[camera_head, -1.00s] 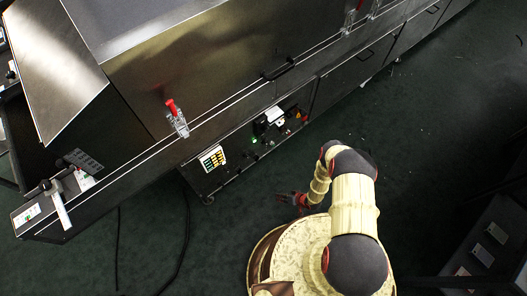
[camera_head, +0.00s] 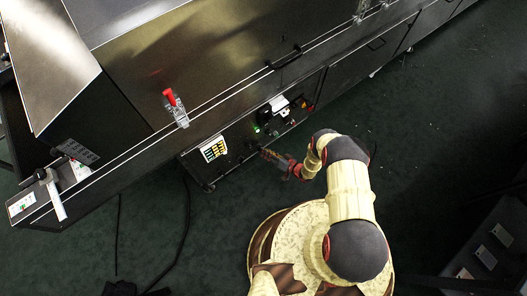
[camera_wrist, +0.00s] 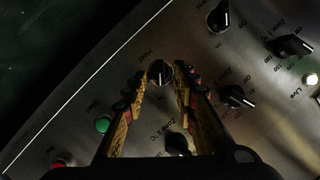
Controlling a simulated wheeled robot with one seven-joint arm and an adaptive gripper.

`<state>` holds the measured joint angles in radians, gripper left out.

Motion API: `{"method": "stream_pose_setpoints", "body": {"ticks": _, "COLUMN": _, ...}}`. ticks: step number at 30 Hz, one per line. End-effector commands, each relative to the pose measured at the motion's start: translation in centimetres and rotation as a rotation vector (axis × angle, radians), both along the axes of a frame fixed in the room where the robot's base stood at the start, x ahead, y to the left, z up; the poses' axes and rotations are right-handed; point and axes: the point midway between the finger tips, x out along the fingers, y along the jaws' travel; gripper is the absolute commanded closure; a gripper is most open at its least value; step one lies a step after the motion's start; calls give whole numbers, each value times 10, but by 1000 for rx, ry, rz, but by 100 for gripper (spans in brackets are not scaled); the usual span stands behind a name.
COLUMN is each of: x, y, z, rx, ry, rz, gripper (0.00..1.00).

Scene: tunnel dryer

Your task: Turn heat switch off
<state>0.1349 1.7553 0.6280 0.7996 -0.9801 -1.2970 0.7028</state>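The heat switch is a black round knob (camera_wrist: 160,73) with a pale pointer line and the label "Heat" beside it. It shows in the wrist view on a metal control panel (camera_wrist: 75,95). My gripper (camera_wrist: 161,88) is open, with one finger on each side of the knob. The fingertips flank the knob, and I cannot tell whether they touch it. In the head view my gripper (camera_head: 266,153) reaches to the lower front of the dryer (camera_head: 222,125), beside the panel. The knob is too small to make out there.
Other black knobs sit close by, at the top (camera_wrist: 219,17), at the right (camera_wrist: 236,97) and below (camera_wrist: 178,145). A green button (camera_wrist: 103,125) and a red button (camera_wrist: 60,162) lie at lower left. A lit white lamp (camera_wrist: 311,79) is at far right. Dark floor (camera_head: 430,150) is clear.

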Motion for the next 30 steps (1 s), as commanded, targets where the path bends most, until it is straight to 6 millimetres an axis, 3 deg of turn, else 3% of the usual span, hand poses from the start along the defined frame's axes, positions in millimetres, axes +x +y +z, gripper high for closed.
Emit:
{"method": "stream_pose_setpoints", "body": {"ticks": 6, "x": 12, "y": 13, "z": -6, "rx": -1, "ry": 0, "rz": 1, "gripper": 72}}
{"method": "stream_pose_setpoints", "body": {"ticks": 15, "x": 14, "y": 15, "z": -6, "rx": -1, "ry": 0, "rz": 0, "gripper": 72}}
{"method": "stream_pose_setpoints", "body": {"ticks": 30, "x": 14, "y": 14, "z": -6, "rx": -2, "ry": 0, "rz": -1, "gripper": 100}}
